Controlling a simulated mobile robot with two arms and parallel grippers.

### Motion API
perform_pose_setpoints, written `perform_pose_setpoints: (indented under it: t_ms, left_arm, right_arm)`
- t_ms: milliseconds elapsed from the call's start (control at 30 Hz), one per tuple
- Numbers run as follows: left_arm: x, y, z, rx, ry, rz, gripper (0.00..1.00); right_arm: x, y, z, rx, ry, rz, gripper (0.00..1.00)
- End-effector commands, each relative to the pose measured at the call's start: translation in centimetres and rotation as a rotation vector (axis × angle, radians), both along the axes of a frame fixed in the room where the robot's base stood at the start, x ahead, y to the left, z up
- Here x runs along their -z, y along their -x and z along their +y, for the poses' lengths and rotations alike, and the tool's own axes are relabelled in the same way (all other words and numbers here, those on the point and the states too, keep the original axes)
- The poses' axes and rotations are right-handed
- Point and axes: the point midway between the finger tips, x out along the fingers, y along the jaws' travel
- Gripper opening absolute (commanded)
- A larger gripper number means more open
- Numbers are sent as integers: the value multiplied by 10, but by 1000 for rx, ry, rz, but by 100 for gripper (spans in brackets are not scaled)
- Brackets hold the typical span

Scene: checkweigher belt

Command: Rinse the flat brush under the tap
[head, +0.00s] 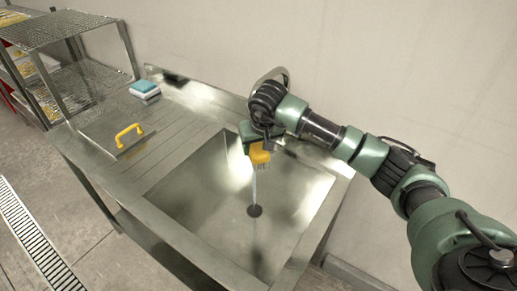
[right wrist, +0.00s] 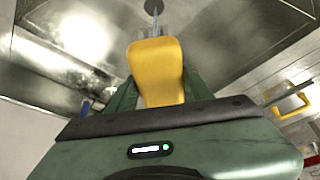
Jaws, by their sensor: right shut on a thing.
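My right gripper (head: 258,143) is over the sink basin (head: 190,190), shut on the yellow flat brush (head: 259,153). In the right wrist view the yellow brush handle (right wrist: 157,70) sticks out from between the fingers, and its far end points toward the drain. The tap's curved spout (head: 284,74) shows behind my right wrist; its outlet is hidden by the gripper. A thin pale stream of water (head: 254,186) shows directly below the brush and runs down to the round dark drain (head: 254,210). My left gripper is not in view.
A tool with a yellow handle (head: 128,133) lies on the ribbed drainboard (head: 150,165) left of the basin. Folded blue and white cloths (head: 145,90) lie behind it. A wire rack (head: 80,85) stands at the far left. The wall is close behind the sink.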

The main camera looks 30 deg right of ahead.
Motion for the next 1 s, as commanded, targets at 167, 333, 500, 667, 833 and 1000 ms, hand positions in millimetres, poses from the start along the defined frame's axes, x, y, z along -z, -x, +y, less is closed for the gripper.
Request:
perform_pose_setpoints:
  t_ms: [167, 333, 500, 667, 833, 1000]
  left_arm:
    - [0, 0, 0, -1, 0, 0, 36]
    - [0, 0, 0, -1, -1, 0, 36]
    - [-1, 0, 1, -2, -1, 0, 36]
    - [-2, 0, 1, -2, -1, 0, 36]
    - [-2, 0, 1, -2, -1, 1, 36]
    - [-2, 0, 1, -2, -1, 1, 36]
  right_arm:
    - [-1, 0, 0, 0, 0, -1, 13]
    - [-1, 0, 0, 0, 0, -1, 13]
    - [-1, 8, -2, -1, 1, -1, 13]
    - [-1, 21, -3, -1, 2, -2, 13]
    - [0, 34, -5, 0, 1, -1, 13]
    - [0, 48, -6, 0, 1, -1, 13]
